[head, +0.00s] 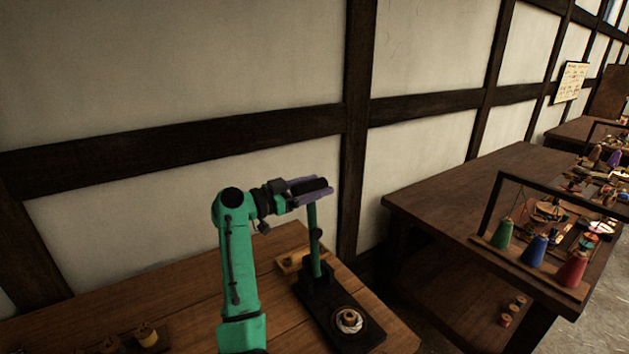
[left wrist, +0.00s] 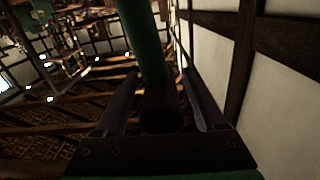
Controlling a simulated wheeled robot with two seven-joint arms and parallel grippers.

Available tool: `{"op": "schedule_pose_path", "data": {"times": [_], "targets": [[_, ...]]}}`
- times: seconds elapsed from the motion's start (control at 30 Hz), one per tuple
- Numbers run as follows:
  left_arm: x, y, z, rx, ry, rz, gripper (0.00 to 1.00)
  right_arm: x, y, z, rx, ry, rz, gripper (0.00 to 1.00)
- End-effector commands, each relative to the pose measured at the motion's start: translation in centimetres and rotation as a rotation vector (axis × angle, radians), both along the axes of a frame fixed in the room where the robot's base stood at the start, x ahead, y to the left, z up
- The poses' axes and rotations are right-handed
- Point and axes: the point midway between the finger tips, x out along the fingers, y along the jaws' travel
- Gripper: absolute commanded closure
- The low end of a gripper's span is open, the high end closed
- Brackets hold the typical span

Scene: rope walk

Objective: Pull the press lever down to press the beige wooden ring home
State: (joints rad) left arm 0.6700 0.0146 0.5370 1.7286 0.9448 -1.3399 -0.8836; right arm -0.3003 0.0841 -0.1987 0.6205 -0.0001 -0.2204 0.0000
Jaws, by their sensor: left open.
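The press stands on a dark base (head: 318,305) on the near wooden table, with a green lever (head: 313,240) standing nearly upright. The lever's black grip (head: 309,187) is at its top. My left gripper (head: 310,190) is open, with its purple fingers on either side of the grip. The left wrist view shows the green lever (left wrist: 145,45) running in between the two fingers (left wrist: 163,100), its dark end between them with gaps on both sides. The beige wooden ring (head: 350,317) appears to sit on a pale round piece at the base's front. My right gripper is out of view.
A small wooden tray (head: 290,262) lies behind the press. Small beige pieces on a dark holder (head: 146,334) are at the table's front left. A second table (head: 430,205) at right carries a rack with coloured cones (head: 535,249). The timbered wall is close behind.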

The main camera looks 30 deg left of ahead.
Motion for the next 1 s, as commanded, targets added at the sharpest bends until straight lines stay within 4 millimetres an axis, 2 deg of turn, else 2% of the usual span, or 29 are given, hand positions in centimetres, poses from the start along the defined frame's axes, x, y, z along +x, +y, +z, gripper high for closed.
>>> {"op": "schedule_pose_path", "data": {"times": [0.17,0.2,0.37,0.4,1.0], "targets": [[0.01,0.00,-0.08,0.000,0.000,0.000,0.28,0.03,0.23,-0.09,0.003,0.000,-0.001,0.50],[0.00,0.00,-0.08,0.000,0.000,0.000,0.36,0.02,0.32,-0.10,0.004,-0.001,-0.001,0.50],[-0.01,0.02,-0.08,0.000,0.000,0.000,0.97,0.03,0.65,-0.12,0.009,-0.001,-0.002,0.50],[-0.02,0.03,-0.07,0.000,0.000,0.000,1.00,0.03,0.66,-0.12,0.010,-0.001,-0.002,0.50],[-0.04,0.03,-0.02,-0.001,0.001,-0.001,1.00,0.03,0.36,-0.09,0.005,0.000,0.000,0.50]]}}
